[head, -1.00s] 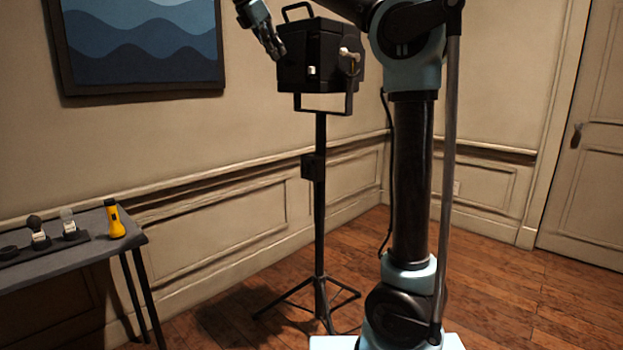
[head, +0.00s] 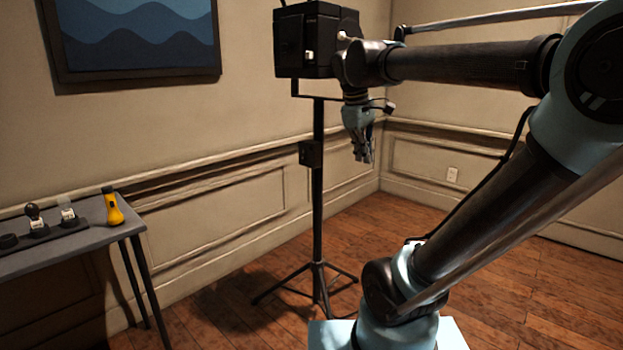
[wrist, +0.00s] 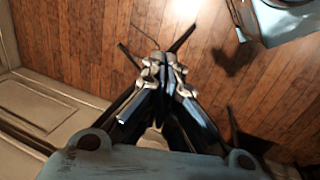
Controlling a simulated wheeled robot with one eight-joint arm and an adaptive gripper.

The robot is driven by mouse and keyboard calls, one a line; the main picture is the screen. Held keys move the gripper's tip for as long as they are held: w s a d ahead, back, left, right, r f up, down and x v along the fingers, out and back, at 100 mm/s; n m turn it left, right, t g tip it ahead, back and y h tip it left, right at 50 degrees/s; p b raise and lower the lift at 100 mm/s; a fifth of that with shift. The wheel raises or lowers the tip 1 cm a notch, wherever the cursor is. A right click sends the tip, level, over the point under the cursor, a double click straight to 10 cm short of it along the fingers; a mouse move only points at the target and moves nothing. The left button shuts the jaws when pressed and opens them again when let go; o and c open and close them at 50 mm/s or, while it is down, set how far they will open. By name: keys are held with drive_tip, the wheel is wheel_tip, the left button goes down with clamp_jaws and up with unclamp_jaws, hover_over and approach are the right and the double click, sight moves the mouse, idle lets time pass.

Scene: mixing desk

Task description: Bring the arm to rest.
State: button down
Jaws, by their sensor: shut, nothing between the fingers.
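My gripper (head: 363,157) hangs pointing down from the end of my arm, just right of the tripod pole in the head view. In the wrist view my gripper (wrist: 162,62) has its fingertips together, with nothing between them and the wooden floor below. My arm reaches from the right side of the head view to the middle, its forearm about level.
A black box-shaped lamp (head: 306,42) on a tripod stand (head: 318,200) stands close to my gripper. A grey table (head: 85,238) at the left bears a yellow flashlight (head: 113,208) and a dark tray (head: 45,236) with small items. Floor (head: 520,270) at the right is clear.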

drive_tip(key=s+d+f+m+y, duration=0.1)
drive_tip(key=s+d+f+m, duration=0.1)
drive_tip(key=s+f+m, duration=0.2)
drive_tip(key=s+d+f+m+y, duration=0.1)
drive_tip(key=s+f+m, duration=0.4)
drive_tip(key=f, duration=1.5)
drive_tip(key=s+d, duration=0.1)
drive_tip(key=s, duration=0.3)
drive_tip(key=shift+s+d+f, duration=0.15)
drive_tip(key=shift+s+f, duration=0.15)
drive_tip(key=shift+s, duration=0.1)
drive_tip(key=shift+w+f, duration=0.2)
drive_tip(key=shift+w, duration=0.3)
